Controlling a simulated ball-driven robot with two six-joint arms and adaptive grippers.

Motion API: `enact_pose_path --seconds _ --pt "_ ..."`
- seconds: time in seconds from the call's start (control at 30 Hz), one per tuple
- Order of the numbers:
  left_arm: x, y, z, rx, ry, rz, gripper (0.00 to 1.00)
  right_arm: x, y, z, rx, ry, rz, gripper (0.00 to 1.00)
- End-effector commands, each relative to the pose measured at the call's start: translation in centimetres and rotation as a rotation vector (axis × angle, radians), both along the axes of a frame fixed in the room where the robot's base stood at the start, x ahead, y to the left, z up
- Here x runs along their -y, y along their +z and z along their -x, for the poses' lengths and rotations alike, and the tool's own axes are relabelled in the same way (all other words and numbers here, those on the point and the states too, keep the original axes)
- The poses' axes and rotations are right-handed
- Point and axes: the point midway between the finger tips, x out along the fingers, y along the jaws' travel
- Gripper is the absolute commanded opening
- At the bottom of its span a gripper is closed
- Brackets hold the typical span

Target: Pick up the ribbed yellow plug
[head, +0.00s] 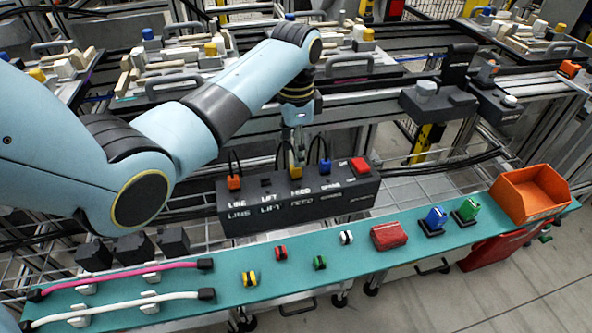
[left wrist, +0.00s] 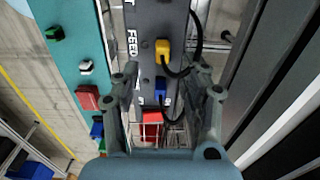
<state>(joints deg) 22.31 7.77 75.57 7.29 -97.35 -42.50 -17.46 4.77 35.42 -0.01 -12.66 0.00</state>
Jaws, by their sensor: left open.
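The yellow plug (head: 295,172) stands on top of the dark socket box (head: 235,205), behind the FEED label, with a black cable. It also shows in the left wrist view (left wrist: 162,47), upper middle; I cannot make out ribs. My left gripper (head: 297,148) points down just above the yellow plug, open and empty. In the left wrist view its fingers (left wrist: 162,82) are spread apart, and the yellow plug shows between and beyond the tips, not gripped. A blue plug (head: 325,166) is right beside it. My right gripper is not in view.
An orange plug (head: 234,183) and a red block (head: 360,165) sit on the same box. Cables arch above the plugs. A teal shelf (head: 220,300) in front carries small coloured pieces, including a yellow-black one (head: 250,279), and an orange bin (head: 530,197).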

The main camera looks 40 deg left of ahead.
Motion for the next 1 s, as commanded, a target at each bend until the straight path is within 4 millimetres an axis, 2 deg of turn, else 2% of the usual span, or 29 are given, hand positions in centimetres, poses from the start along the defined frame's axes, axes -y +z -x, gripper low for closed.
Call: enact_pose_path --seconds 0.17,0.4,0.5,0.7,0.77,1.0 --pt "0.0 -1.6 0.0 -0.001 0.001 0.0 0.44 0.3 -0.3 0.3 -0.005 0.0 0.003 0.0" --pt "-0.1 -5.3 -0.1 -0.001 0.0 0.0 0.44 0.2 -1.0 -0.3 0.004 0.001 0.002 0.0" --pt "-0.1 -5.9 -0.2 0.001 0.0 0.001 0.44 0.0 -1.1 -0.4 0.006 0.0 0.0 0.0" --pt "-0.1 -6.0 -0.2 0.001 0.0 0.0 0.44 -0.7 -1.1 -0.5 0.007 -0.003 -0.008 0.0" --pt "-0.1 -6.0 -0.2 0.001 0.0 0.0 0.39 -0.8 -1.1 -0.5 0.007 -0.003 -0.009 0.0" --pt "-0.1 -5.9 -0.2 0.001 0.001 0.0 0.08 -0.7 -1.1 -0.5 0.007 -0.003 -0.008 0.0"
